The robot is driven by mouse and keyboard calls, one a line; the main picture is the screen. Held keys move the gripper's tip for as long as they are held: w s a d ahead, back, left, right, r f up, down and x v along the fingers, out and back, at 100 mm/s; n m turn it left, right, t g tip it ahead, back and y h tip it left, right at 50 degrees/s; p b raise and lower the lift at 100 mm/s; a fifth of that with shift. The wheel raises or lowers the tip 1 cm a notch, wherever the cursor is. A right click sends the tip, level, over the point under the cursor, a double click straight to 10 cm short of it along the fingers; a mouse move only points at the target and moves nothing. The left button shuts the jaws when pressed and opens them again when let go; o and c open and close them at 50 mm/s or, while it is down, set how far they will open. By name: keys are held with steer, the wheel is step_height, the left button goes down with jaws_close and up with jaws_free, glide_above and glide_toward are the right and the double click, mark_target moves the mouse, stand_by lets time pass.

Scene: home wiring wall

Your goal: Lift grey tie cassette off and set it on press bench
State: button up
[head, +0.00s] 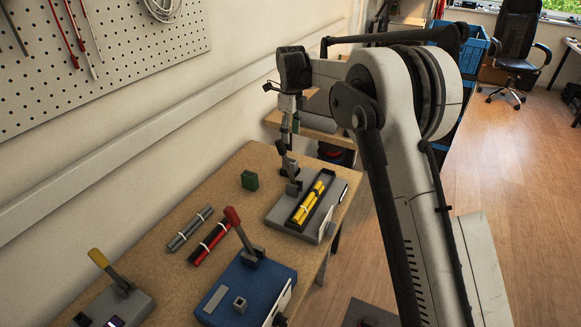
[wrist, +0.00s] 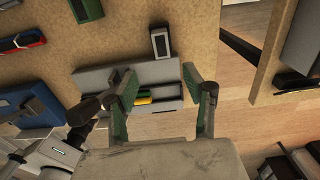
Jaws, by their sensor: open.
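My gripper (wrist: 159,78) is open and empty, its two green-lined fingers spread over the bench in the wrist view. In the head view my gripper (head: 290,125) hangs above the far end of the bench. A small upright grey block with a dark slot (wrist: 160,42) stands on the wood ahead of the fingers in the wrist view; it looks like the grey tie cassette, but I cannot be sure. In the head view I cannot make it out. The wooden press bench (head: 180,205) runs along the wall, and its top also shows in the wrist view (wrist: 120,35).
A grey press (head: 275,215) holds yellow bundles in a black tray, with a dark lever upright. A blue press (head: 250,283) has a red-handled lever. Grey (head: 190,228) and red (head: 210,242) bundles and a green block (head: 249,180) lie nearby. A second table (wrist: 265,45) stands across a gap.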

mark_target(291, 160)
step_height(291, 160, down, 13)
steer(key=shift+w+d+r, duration=0.1)
steer(key=shift+w+r, duration=0.05)
jaws_close()
stand_by(0.6)
steer(key=shift+r, duration=0.1)
